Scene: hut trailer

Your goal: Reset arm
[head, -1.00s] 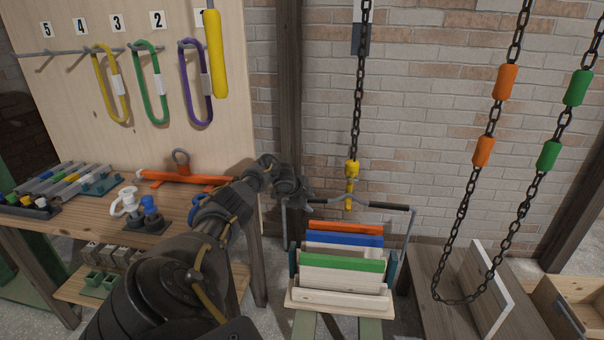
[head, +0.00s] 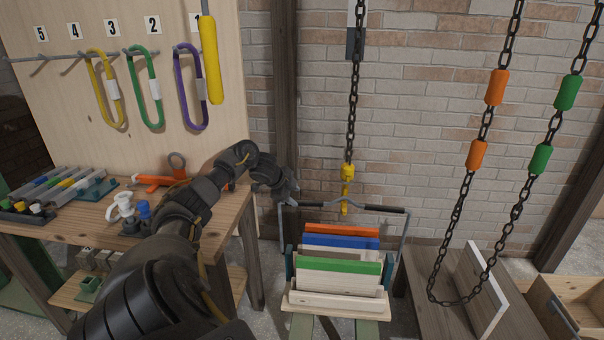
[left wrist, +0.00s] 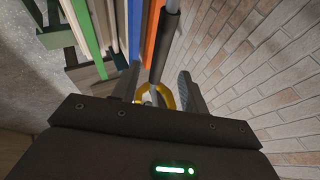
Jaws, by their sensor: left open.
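My left gripper (head: 291,192) is open, at the left end of the handle bar (head: 384,209) of a rack of boards. In the left wrist view its two fingers (left wrist: 158,92) stand apart. The bar's dark grip (left wrist: 165,45) and a yellow hook (left wrist: 170,97) show beyond and between them; nothing is clearly held. In the head view the yellow hook (head: 346,190) hangs from a chain (head: 353,100) at the middle of the bar. My right gripper is not in view.
The rack holds orange, blue and green-edged boards (head: 338,266). A workbench (head: 225,215) with tools and a pegboard with coloured loops (head: 190,90) stand left. Two chains with orange and green sleeves (head: 497,88) hang at right, before a brick wall.

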